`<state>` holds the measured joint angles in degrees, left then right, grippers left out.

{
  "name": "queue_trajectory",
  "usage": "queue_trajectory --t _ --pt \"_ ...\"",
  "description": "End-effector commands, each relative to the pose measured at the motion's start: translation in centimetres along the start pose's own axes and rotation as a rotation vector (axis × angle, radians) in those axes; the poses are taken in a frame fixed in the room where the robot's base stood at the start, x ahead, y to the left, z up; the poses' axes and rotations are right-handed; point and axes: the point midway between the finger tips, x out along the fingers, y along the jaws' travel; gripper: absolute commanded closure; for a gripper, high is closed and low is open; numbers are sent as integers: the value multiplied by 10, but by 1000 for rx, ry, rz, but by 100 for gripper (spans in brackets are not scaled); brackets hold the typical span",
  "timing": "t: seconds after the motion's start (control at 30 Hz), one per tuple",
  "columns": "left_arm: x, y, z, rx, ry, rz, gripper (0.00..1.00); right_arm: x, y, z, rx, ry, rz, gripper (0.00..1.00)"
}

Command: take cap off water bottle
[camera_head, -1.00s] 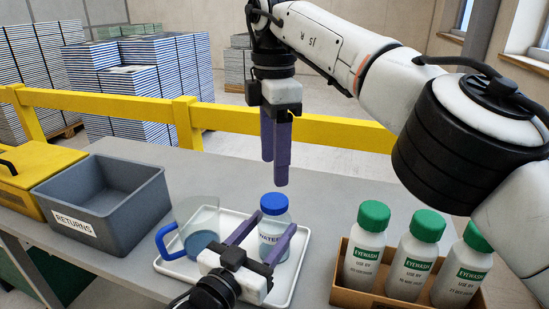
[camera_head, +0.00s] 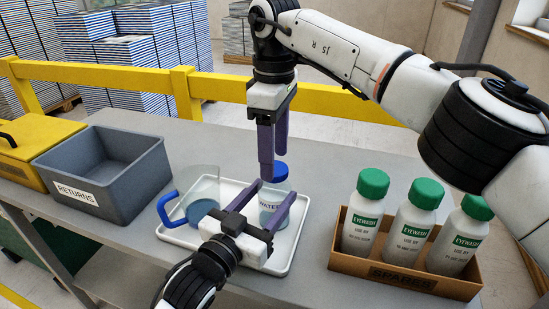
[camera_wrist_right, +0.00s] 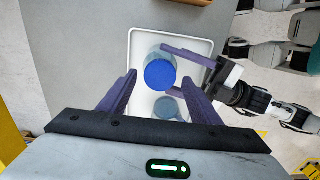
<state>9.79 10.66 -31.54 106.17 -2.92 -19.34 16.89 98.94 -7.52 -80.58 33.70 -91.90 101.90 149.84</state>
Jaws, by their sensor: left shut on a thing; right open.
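The water bottle (camera_head: 272,205) stands upright on a white tray (camera_head: 287,262), its blue cap (camera_head: 281,172) on top. My left gripper (camera_head: 268,193) is shut on the bottle's body from the near side, one finger on each side. My right gripper (camera_head: 272,170) points down from above, open, its fingers partly in front of the cap in the head view. In the right wrist view the cap (camera_wrist_right: 159,75) lies ahead of and between the two open fingers (camera_wrist_right: 160,85), not touching either.
A clear jug with a blue handle (camera_head: 165,212) stands left of the bottle on the tray. A grey returns bin (camera_head: 117,204) is at the left. A brown spares box (camera_head: 400,278) with several green-capped eyewash bottles (camera_head: 408,230) is at the right.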

Motion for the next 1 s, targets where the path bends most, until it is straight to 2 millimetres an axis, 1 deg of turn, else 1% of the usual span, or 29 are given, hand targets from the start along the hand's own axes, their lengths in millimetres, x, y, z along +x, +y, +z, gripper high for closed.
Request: queue_trajectory --t 0.03,0.2,0.5,0.57,0.7,0.77,0.93,1.0 --pt "0 0 1 0 -1 0 100 7 0 1 0 -1 -2 42" --pt "0 0 1 0 -2 0 100 17 0 0 -1 0 -1 42" --pt "0 0 1 0 -2 0 100 19 0 0 -1 0 0 42" --pt "0 0 1 0 -2 0 100 19 0 0 -1 0 0 52" --pt "0 0 1 0 -2 0 100 19 0 0 -1 0 0 76" --pt "0 0 1 0 -2 0 100 19 0 0 -1 0 0 85" --pt "0 0 1 0 -2 0 100 19 0 0 -10 0 0 85" --pt "0 0 1 0 -2 0 100 19 0 0 -55 0 1 85"
